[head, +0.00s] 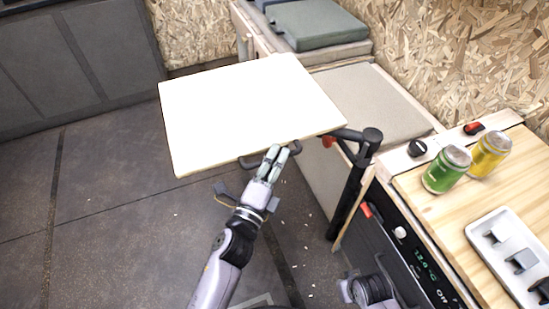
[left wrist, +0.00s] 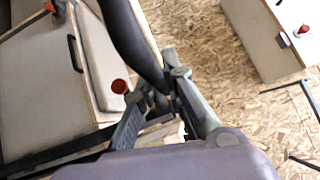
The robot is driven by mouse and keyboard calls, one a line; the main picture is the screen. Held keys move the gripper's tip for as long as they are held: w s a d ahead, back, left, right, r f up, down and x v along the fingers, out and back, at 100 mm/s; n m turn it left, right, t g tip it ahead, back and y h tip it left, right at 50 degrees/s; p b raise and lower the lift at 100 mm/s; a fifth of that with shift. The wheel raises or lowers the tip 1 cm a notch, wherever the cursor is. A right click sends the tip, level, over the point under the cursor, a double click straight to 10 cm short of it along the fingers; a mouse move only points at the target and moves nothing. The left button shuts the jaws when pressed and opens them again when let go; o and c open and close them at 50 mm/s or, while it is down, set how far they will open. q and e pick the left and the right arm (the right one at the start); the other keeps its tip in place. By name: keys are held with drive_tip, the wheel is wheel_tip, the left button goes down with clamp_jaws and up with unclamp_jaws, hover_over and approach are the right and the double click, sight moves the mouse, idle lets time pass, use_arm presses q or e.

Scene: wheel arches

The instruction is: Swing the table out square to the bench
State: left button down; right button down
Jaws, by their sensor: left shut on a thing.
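The pale, flat table (head: 235,110) stands out over the floor from a black swing arm (head: 350,135). The swing arm sits on a black post (head: 349,200) beside the bench (head: 410,185). The table's near edge slants up to the right; I cannot tell its exact angle to the bench. My left gripper (head: 275,158) is at the table's near edge, shut on the dark handle bar (head: 252,162) under it. In the left wrist view a curved black bar (left wrist: 132,38) runs down to my left gripper (left wrist: 160,90).
A green can (head: 445,170), a yellow can (head: 489,154) and a white tray (head: 510,260) stand on the wooden worktop. A grey cushion (head: 315,22) lies on the far seat. Dark cabinets (head: 70,60) line the back left. Floor left of the table is clear.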

use_arm(q)
drive_tip(key=shift+w, duration=0.1)
drive_tip(key=c, duration=1.7)
unclamp_jaws()
drive_tip(key=shift+o, duration=0.2)
drive_tip(key=v, duration=1.2)
